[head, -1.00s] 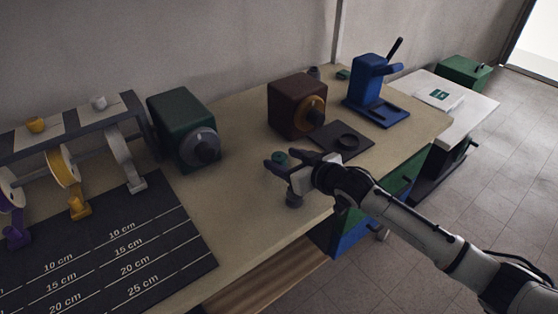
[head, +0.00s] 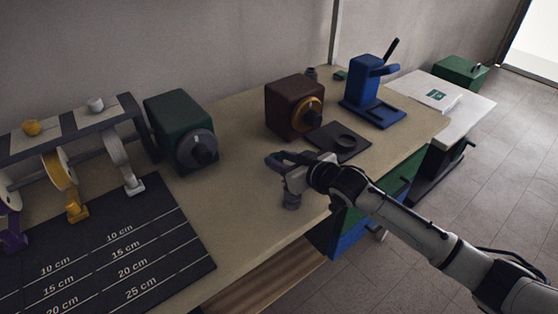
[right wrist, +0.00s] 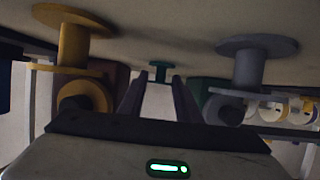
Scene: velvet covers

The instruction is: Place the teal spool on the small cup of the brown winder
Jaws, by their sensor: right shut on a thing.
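The teal spool (right wrist: 160,71) shows in the right wrist view between the fingers of my right gripper (right wrist: 160,88). That view is upside down. In the head view my right gripper (head: 279,163) is low over the bench and shut on the spool, which its fingers hide. The brown winder (head: 289,110) stands beyond it, with a yellow disc and a dark round hub (head: 315,119) on its face. My left gripper is not in view.
A grey spool (right wrist: 250,70) and a yellow spool (right wrist: 72,42) stand close on either side of my right gripper. A green winder (head: 181,130) is to the left, a blue stand (head: 372,95) to the right. The bench's front edge is near.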

